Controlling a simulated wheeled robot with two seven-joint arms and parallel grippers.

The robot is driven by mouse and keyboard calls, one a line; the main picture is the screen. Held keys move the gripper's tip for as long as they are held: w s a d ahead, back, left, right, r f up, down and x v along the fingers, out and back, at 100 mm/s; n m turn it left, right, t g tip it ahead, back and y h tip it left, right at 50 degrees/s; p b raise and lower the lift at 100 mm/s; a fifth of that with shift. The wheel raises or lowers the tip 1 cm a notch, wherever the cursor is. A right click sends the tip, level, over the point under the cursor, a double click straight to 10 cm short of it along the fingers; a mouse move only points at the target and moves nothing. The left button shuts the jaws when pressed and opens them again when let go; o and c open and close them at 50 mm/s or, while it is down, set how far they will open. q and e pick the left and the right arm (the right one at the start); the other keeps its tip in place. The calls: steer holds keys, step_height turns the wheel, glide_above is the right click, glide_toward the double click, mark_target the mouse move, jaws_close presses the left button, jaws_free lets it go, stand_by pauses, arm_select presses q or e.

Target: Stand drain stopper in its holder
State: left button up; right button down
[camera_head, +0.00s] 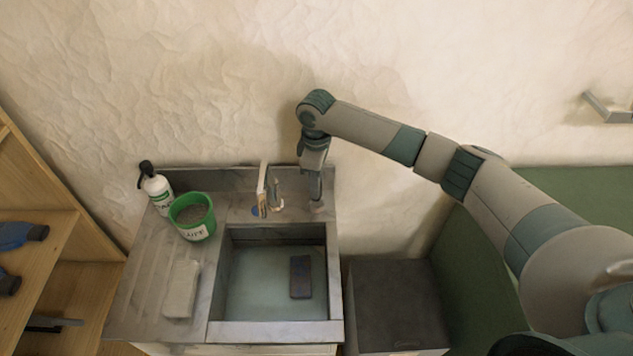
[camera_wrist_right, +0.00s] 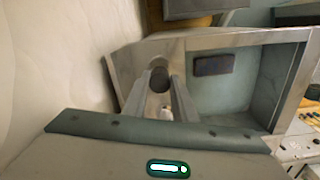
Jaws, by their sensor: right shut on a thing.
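My right gripper (camera_head: 316,203) points down at the back right corner of the sink counter, right of the tap. In the right wrist view its fingers (camera_wrist_right: 160,88) are shut on a small dark, round-ended piece (camera_wrist_right: 158,80), which I take for the drain stopper. A pale rounded shape (camera_wrist_right: 160,63) shows just beyond it; I cannot tell whether this is the holder or whether the two touch. A small whitish piece (camera_wrist_right: 166,113) shows between the fingers, nearer the palm. In the head view the fingers hide most of the held piece. My left gripper is out of view.
The tap (camera_head: 264,190) stands close left of the gripper, with a small blue patch at its base. The basin (camera_head: 255,285) holds a dark block (camera_head: 300,276). A green tub (camera_head: 192,217), a white bottle (camera_head: 157,190) and a pale bar (camera_head: 181,289) occupy the left counter.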

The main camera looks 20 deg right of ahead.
steer(key=shift+p, duration=0.95)
stand_by(1.1)
steer(key=shift+f+b, duration=0.3)
steer(key=shift+f, duration=1.35)
stand_by(0.6)
steer(key=c, duration=1.4)
jaws_free()
steer(key=shift+o, duration=0.2)
steer(key=shift+r+b, duration=0.35)
steer(key=shift+r, duration=0.45)
step_height(320, 180, up, 16)
steer(key=b, duration=0.4)
steer(key=shift+f+b, duration=0.15)
steer(key=shift+b, duration=0.2)
